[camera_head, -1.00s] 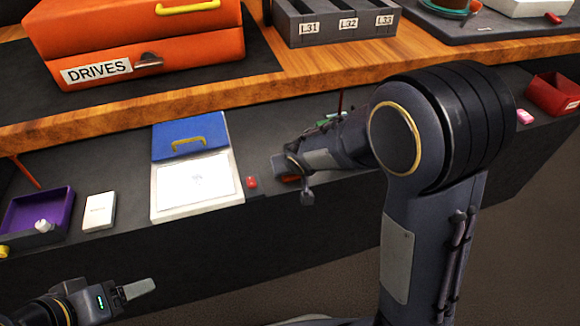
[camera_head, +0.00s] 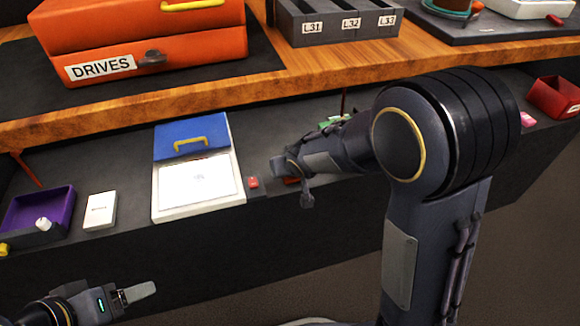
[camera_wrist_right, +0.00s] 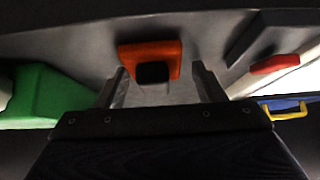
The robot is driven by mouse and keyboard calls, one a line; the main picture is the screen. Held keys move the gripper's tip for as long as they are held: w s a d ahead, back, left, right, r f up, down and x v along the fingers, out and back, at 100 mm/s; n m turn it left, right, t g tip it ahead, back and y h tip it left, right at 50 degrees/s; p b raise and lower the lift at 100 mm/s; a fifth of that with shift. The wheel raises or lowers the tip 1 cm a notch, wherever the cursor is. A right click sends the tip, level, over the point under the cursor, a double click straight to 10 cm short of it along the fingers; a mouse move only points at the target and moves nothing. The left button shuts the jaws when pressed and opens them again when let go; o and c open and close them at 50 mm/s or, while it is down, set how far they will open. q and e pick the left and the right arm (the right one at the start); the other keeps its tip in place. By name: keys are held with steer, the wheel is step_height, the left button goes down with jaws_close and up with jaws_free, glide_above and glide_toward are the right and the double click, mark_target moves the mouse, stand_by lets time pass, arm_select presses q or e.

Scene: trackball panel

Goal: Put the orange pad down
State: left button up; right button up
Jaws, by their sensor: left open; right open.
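The orange pad (camera_wrist_right: 148,52) lies on the dark grey shelf, just ahead of my right gripper (camera_wrist_right: 161,84) in the right wrist view. A dark square patch shows on its near side. The two right fingers are apart, one on either side of the pad's near part, with a visible gap to each. In the head view only a sliver of the orange pad (camera_head: 291,181) shows, mostly hidden by the right gripper. My left gripper (camera_head: 140,292) is open and empty at the lower left, in front of the shelf and away from the pad.
A red block (camera_head: 253,182) and a white tray (camera_head: 243,198) with a blue panel (camera_head: 190,130) sit left of the right gripper. A green object (camera_wrist_right: 45,93) is close on its other side. The wooden ledge (camera_head: 200,95) rises behind. A purple tray (camera_head: 55,207) stands farther left.

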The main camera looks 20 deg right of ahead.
steer(key=shift+s+d+f, duration=0.25)
steer(key=shift+d+f, duration=0.25)
steer(key=shift+f, duration=0.05)
steer(key=shift+r+p, duration=0.35)
steer(key=shift+p, duration=0.15)
steer(key=w+r+p+v, duration=0.1)
steer(key=p+v, duration=0.4)
steer(key=v, duration=0.6)
steer(key=s+d+r+m+g+y, duration=0.1)
steer(key=s+d+r, duration=0.1)
steer(key=s, duration=0.8)
steer(key=s+d+r+m+y, duration=0.1)
steer(key=s+d+r+y, duration=0.1)
steer(key=s, duration=0.9)
steer(key=shift+s+d+r+g+p, duration=0.35)
steer(key=shift+d+r+g+p, duration=0.1)
steer(key=shift+r, duration=0.35)
